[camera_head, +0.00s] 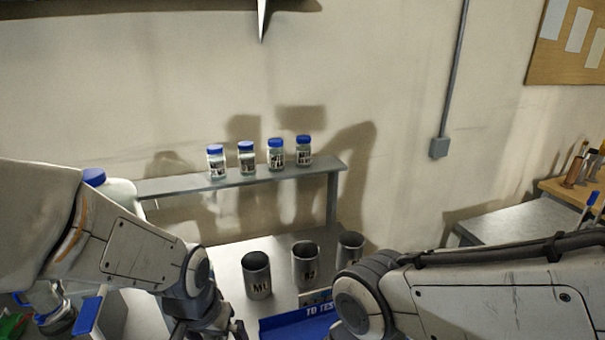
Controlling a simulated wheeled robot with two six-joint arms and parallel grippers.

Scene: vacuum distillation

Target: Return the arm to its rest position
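My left arm comes in from the left and bends down at its wrist joint. Only the dark upper part of my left gripper (212,328) shows, at the bottom edge. Its fingertips are cut off, so I cannot tell whether it is open or holds anything. My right arm reaches in from the right, with its rounded joint low in the middle. My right gripper is outside the picture.
Several blue-capped jars (246,160) stand on a raised grey shelf (180,184). Below, metal cups labelled M1 (257,276) and M2 (306,267), plus a third cup (349,248), stand near a blue tray (285,327). A side table (520,220) is at right.

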